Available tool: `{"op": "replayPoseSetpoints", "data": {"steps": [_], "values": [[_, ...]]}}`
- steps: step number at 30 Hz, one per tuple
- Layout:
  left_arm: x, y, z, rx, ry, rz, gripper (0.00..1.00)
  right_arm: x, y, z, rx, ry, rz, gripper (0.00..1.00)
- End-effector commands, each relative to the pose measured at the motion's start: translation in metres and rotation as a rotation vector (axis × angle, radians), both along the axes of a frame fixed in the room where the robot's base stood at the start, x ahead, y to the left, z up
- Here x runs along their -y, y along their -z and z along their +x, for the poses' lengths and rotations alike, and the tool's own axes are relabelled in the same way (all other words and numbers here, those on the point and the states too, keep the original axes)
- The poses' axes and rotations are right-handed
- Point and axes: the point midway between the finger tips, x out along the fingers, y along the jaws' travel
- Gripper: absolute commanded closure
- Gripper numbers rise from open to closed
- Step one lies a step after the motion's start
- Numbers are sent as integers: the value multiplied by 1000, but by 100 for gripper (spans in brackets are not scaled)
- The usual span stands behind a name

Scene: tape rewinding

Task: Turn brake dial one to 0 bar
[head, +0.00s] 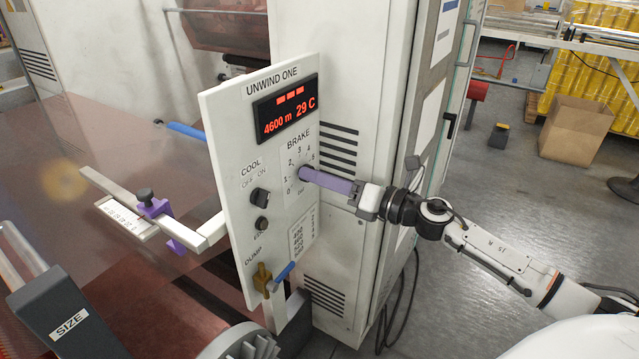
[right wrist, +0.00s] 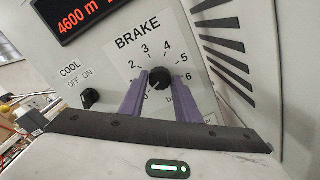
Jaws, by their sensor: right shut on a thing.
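The brake dial (right wrist: 159,79) is a small round black knob under the word BRAKE, with a printed scale from 0 to 6 around it. It sits on the white UNWIND ONE panel (head: 222,120). My right gripper (head: 310,177) reaches in from the right with its purple fingers against the panel at the dial. In the right wrist view the two fingers stand on either side of the dial, shut on it. The fingers hide most of the dial in the head view. I cannot read clearly where its pointer stands. My left gripper is not in view.
The display (head: 285,108) reads 4600 m and 29 C. A black COOL switch (head: 260,197), a second black knob (head: 261,225) and a brass valve with a blue handle (head: 283,272) sit lower on the panel. A grey cabinet stands behind it.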

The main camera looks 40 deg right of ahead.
Motion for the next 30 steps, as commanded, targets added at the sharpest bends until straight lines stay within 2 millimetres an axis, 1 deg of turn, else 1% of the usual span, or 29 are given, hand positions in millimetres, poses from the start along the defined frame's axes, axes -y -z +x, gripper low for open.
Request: {"op": "replayPoseSetpoints", "data": {"steps": [1,6,12,27,28,30], "values": [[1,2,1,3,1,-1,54,-1,3,0,9,-2,-29,93],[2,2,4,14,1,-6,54,0,3,-1,40,-2,-105,93],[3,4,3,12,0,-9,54,-1,2,-1,61,-3,-153,93],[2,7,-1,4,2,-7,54,-1,1,-1,67,-2,-169,93],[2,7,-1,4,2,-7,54,-1,1,0,67,-2,-169,67],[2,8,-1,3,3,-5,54,-1,1,0,66,-2,-169,55]]}}
